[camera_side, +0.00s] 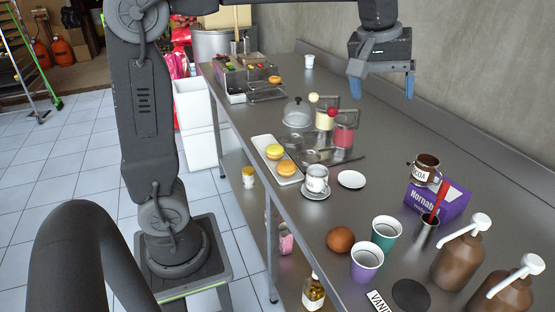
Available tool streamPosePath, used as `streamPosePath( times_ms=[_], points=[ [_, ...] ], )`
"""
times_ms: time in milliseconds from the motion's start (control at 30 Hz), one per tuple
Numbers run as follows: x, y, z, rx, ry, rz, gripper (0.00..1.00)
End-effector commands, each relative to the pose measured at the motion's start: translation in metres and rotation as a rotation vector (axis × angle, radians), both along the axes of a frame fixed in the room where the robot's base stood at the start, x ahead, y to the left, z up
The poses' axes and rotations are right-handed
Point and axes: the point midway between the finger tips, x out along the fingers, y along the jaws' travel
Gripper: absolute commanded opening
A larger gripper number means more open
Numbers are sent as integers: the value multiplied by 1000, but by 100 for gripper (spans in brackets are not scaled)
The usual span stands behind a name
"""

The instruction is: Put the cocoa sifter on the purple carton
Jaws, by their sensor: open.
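The cocoa sifter (424,171), a small cup with a dark brown top and a cocoa label, appears upright on the left end of the purple carton (437,203). The carton lies on the steel counter with white lettering on its front. A red-handled tool standing in a metal cup partly covers the carton's front. My gripper (383,79) is open and empty, with blue fingertips pointing down. It is well above the counter, up and to the left of the sifter in the picture and apart from it.
Brown pump bottles (459,258), a teal cup (385,233), a purple cup (366,261) and a bun (340,239) stand in front of the carton. A white saucer (351,180) and a cup (316,179) are to its left. The counter (400,130) behind is clear.

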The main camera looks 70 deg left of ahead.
Motion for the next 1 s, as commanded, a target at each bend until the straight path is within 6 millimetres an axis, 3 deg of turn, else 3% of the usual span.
streamPosePath(
  times_ms=[33,200,300,433,600,1000],
  points=[
    [-26,1,-1,22,-25,-70,84],
    [-100,2,-28,114,-103,-327,84],
    [-138,2,-52,172,-143,-464,84],
    [-174,3,-83,237,-181,-603,84],
    [-196,3,-106,284,-203,-696,84],
    [-198,3,-110,291,-203,-711,84]
  ],
)
